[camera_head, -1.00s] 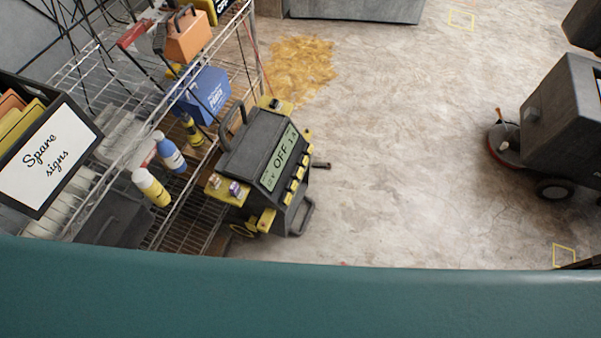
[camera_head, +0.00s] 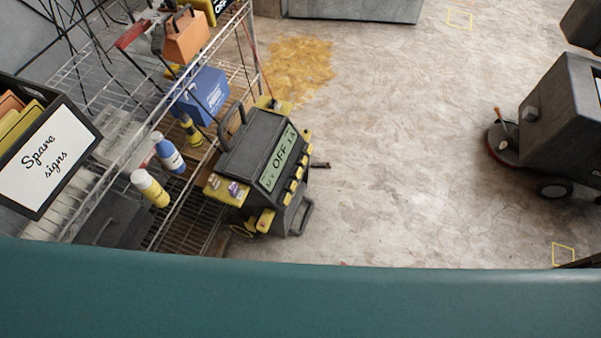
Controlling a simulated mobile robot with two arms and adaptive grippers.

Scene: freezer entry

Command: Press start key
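A dark grey machine (camera_head: 246,143) with a handle stands beside the wire shelf, left of the picture's middle. Its tilted display (camera_head: 278,160) reads "OFF" with smaller figures around it. Several yellow keys (camera_head: 297,172) run along the edge below the display. Their labels are too small to read, so I cannot tell which one is the start key. A yellow ledge (camera_head: 226,190) with small coloured parts sticks out at the machine's near left side. Neither of my grippers is in view.
The wire shelf (camera_head: 172,215) on the left holds a "Spare signs" box (camera_head: 42,160), bottles (camera_head: 150,188), a blue box (camera_head: 203,95) and an orange case (camera_head: 186,40). A yellow-brown stain (camera_head: 300,66) marks the floor. A grey wheeled machine (camera_head: 560,125) stands at right. The middle floor is clear.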

